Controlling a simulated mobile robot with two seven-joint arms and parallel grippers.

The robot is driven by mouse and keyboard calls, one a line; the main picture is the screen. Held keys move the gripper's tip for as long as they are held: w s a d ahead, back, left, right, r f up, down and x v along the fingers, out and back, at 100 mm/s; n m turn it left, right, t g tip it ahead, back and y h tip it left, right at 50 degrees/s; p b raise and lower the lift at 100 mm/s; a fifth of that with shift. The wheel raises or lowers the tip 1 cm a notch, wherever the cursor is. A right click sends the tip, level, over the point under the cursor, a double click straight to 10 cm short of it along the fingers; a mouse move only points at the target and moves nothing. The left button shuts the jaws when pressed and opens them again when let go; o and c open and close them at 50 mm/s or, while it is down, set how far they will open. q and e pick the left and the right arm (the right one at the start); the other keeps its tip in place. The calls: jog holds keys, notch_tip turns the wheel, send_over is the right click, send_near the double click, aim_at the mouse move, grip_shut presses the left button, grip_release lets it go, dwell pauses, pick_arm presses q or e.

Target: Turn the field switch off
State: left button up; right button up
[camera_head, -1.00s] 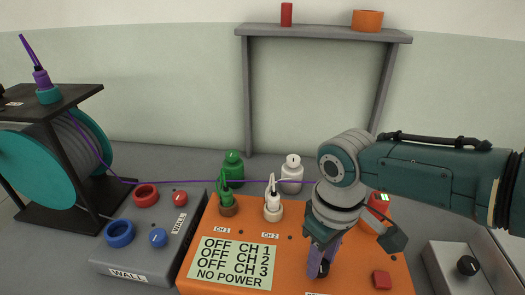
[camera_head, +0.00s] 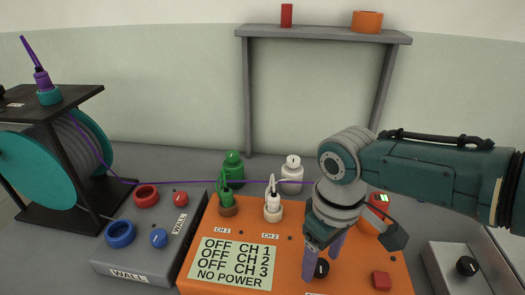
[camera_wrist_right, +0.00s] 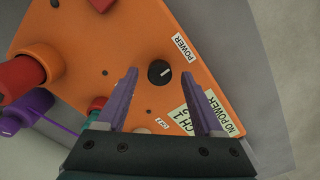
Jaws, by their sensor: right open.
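No label reading "field" can be made out. A black round knob with a white pointer line (camera_wrist_right: 159,73) sits on the orange box (camera_wrist_right: 100,45), near a POWER label (camera_wrist_right: 181,48). The knob also shows in the head view (camera_head: 321,268). My right gripper (camera_head: 323,265) is over the orange box, open, with its purple fingers on either side of the knob. In the right wrist view the fingers (camera_wrist_right: 160,80) stand apart with the knob between their tips; whether they touch it cannot be told. Another black knob (camera_head: 467,265) is on a grey box at the right. My left gripper is out of view.
Green (camera_head: 225,190) and white (camera_head: 273,205) plugs stand in the orange box, beside a display panel (camera_head: 235,262) reading OFF for the channels and NO POWER. A red button (camera_head: 381,281) is at right. A grey box (camera_head: 135,280) and a cable reel (camera_head: 35,170) are left.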

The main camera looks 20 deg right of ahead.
aim_at(320, 266)
notch_tip(320, 266, up, 9)
jog(key=p, duration=0.3)
jog(key=shift+r, duration=0.15)
jog(key=shift+a, duration=0.1)
